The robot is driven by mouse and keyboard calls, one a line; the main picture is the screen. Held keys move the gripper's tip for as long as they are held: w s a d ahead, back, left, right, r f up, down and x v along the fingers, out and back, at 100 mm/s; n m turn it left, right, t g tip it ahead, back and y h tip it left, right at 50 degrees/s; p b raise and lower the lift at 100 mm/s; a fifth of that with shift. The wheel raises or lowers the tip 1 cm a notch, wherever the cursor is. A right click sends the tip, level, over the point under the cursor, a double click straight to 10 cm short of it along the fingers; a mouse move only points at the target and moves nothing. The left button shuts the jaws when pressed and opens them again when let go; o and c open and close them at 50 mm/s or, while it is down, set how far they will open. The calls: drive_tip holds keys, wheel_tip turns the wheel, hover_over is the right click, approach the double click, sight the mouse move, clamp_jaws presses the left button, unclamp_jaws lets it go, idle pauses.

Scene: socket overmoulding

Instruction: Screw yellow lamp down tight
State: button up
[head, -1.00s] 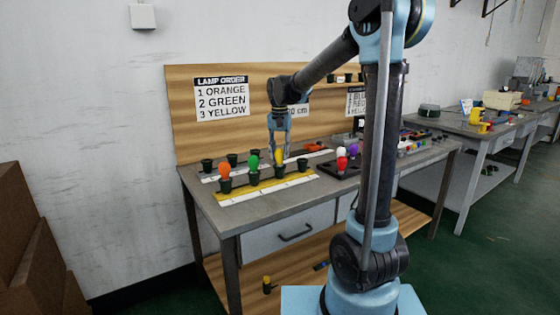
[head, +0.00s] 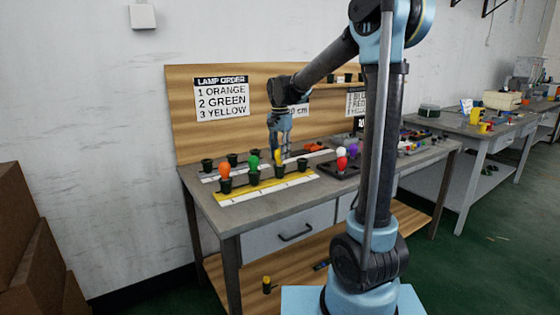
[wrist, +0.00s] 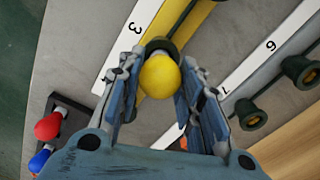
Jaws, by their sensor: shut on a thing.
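The yellow lamp (wrist: 160,77) is between the two fingers of my gripper (wrist: 155,95), which is shut on it. In the wrist view it is over a dark socket (wrist: 160,45) on the yellow strip; the lamp hides its seat, so I cannot tell how deep it sits. In the head view my gripper (head: 279,146) points down over the yellow lamp (head: 278,157), at the third socket (head: 280,171) of the yellow-and-white strip (head: 240,194). An orange lamp (head: 224,170) and a green lamp (head: 253,162) stand upright in the first two sockets.
A dark tray (head: 338,172) to the right bears red, white and purple lamps. A back row has more dark sockets (head: 207,164). The order sign (head: 221,98) hangs behind. The table's front left is clear.

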drive_tip(key=m, duration=0.4)
drive_tip(key=shift+m, duration=0.3)
idle(0.3)
drive_tip(key=m, duration=0.4)
drive_tip(key=shift+m, duration=0.3)
drive_tip(key=o, duration=1)
